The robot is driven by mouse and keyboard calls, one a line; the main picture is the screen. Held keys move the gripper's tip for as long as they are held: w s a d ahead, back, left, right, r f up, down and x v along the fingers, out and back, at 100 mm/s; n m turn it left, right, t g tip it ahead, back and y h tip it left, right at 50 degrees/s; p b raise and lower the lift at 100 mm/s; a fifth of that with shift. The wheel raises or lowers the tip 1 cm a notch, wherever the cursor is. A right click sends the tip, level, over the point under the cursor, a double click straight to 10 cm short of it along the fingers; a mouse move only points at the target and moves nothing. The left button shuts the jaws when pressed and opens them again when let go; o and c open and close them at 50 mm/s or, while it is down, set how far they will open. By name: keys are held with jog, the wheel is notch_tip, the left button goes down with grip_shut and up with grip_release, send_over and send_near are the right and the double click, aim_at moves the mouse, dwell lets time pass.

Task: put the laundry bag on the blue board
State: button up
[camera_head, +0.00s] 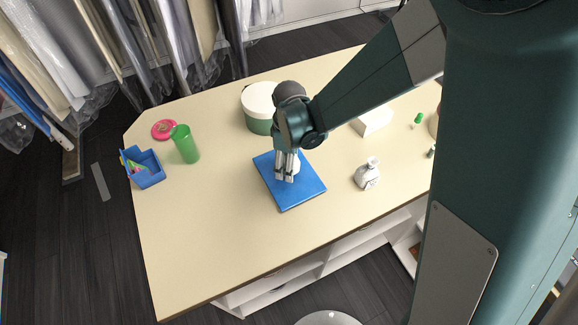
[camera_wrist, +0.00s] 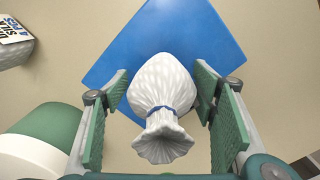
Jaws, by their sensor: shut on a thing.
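The laundry bag is a white, tied bag with a blue band round its neck; it shows in the wrist view (camera_wrist: 162,88) between the two fingers. In the head view it is mostly hidden by the fingers. My gripper (camera_head: 287,175) points down over the blue board and is shut on the bag; its green finger pads show on both sides in the wrist view (camera_wrist: 165,110). The blue board (camera_head: 302,197) lies flat on the table under the bag, and it also shows in the wrist view (camera_wrist: 200,30). I cannot tell whether the bag touches the board.
A green round box with a white lid (camera_head: 258,105) stands behind the board. A second white bag (camera_head: 367,174) stands to the right. A white box (camera_head: 373,121), a green cup (camera_head: 185,144), a blue bin (camera_head: 143,168) and a pink ring (camera_head: 164,130) are also on the table (camera_head: 210,240). The front left is clear.

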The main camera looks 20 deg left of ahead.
jog(key=shift+f, duration=1.05)
jog(key=shift+f, duration=0.15)
jog(key=o, duration=1)
jog(key=shift+r, duration=0.2)
jog(key=shift+r, duration=5.95)
